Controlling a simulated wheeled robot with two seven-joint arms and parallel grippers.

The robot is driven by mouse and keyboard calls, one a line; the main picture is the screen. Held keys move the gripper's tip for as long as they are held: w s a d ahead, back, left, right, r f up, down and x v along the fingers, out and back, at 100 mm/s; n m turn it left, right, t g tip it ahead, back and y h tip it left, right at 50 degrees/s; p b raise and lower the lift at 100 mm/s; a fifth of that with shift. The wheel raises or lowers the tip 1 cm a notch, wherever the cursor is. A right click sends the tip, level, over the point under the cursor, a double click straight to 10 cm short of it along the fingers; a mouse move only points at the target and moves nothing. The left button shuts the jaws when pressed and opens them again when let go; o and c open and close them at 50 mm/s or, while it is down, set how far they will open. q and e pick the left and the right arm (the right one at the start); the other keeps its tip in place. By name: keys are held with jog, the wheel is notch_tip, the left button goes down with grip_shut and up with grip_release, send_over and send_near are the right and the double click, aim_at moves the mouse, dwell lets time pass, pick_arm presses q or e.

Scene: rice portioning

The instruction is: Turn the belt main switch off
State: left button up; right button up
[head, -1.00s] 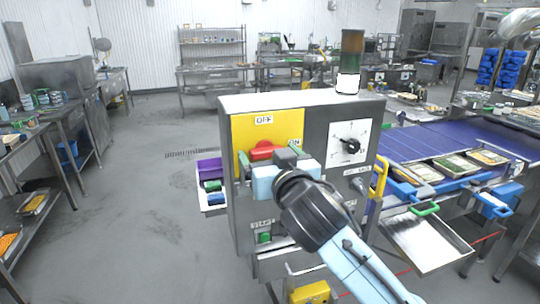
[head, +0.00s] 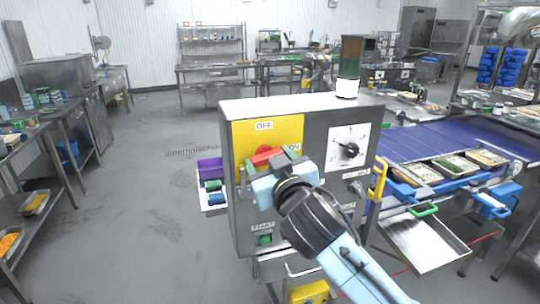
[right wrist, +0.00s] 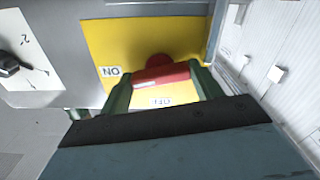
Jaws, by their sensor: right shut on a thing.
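The belt main switch is a red rotary handle (head: 264,156) on a yellow plate (head: 243,132) on the front of a grey control box. The plate has an OFF label (head: 264,125) above the handle and an ON label (head: 293,147) to its right. My right gripper (head: 278,162) is at the handle, tilted, and hides part of it. In the right wrist view the red handle (right wrist: 163,77) lies between the two green fingers of my right gripper (right wrist: 162,88), which is shut on it. The view there is upside down. My left gripper is not in view.
A dial (head: 348,149) on a white plate sits right of the switch, and a green START button (head: 264,240) below. A stack light (head: 350,65) stands on the box. The blue conveyor belt (head: 400,145) with food trays runs to the right. The floor at left is clear.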

jog(key=n+p, duration=0.3)
jog(key=n, duration=0.1)
jog(key=shift+r+n, duration=0.15)
jog(key=shift+n, duration=0.15)
jog(key=n+p, duration=0.1)
jog(key=n, duration=0.1)
jog(key=shift+n+p, duration=0.4)
jog(key=n, duration=0.2)
jog(key=shift+n, duration=0.4)
jog(key=n, duration=0.5)
jog(key=shift+f+n, duration=0.2)
jog(key=shift+n, duration=0.1)
jog(key=o, duration=1)
jog(key=b+v, duration=0.2)
jog(key=v, duration=1.1)
jog(key=shift+s+r, duration=0.1)
jog(key=shift+s, duration=0.1)
